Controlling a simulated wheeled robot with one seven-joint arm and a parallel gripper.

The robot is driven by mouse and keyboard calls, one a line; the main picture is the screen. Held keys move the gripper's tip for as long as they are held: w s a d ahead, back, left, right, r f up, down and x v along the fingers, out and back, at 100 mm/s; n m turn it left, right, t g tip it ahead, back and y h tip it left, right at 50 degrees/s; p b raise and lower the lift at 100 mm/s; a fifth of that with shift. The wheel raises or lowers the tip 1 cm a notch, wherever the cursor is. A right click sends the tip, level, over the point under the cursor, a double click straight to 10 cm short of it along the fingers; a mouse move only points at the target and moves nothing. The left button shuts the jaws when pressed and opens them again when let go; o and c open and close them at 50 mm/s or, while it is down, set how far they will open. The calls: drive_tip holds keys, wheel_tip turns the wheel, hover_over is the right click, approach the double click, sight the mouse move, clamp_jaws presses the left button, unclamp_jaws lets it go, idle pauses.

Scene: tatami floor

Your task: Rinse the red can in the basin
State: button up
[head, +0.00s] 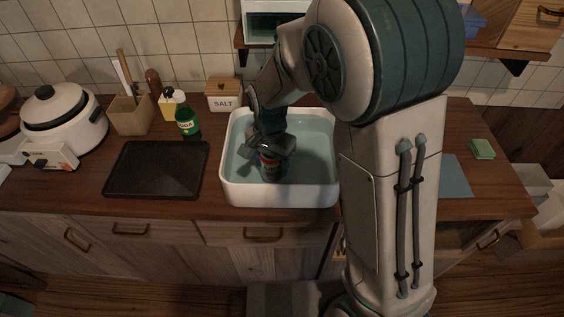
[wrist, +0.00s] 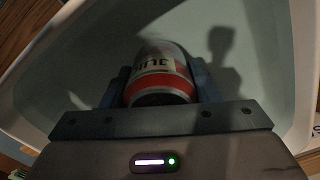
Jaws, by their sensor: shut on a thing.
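The red can (head: 270,167) is inside the white basin (head: 280,195), left of its middle and near its front wall. In the wrist view the can (wrist: 160,75) shows a red and pale label with dark letters and sits between the two fingers. My gripper (head: 272,150) is shut on the can from above; it also shows in the wrist view (wrist: 158,88). The basin holds pale, greenish-blue water (head: 310,140). I cannot tell how deep the can sits in it. My arm hides the basin's right part.
A black tray (head: 155,170) lies left of the basin. A green soda bottle (head: 187,122), a salt box (head: 223,94) and a utensil holder (head: 130,115) stand behind. A white cooker (head: 64,118) is far left. A green sponge (head: 482,149) lies at right.

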drive_tip(key=shift+s+d+b, duration=0.1)
drive_tip(key=shift+d+b, duration=0.2)
drive_tip(key=shift+d, duration=2.25)
drive_tip(key=shift+a+p, duration=0.45)
drive_tip(key=shift+a, duration=2.1)
drive_tip(key=shift+d+b, duration=0.3)
drive_tip(key=shift+d, duration=2.25)
drive_tip(key=shift+a, duration=0.1)
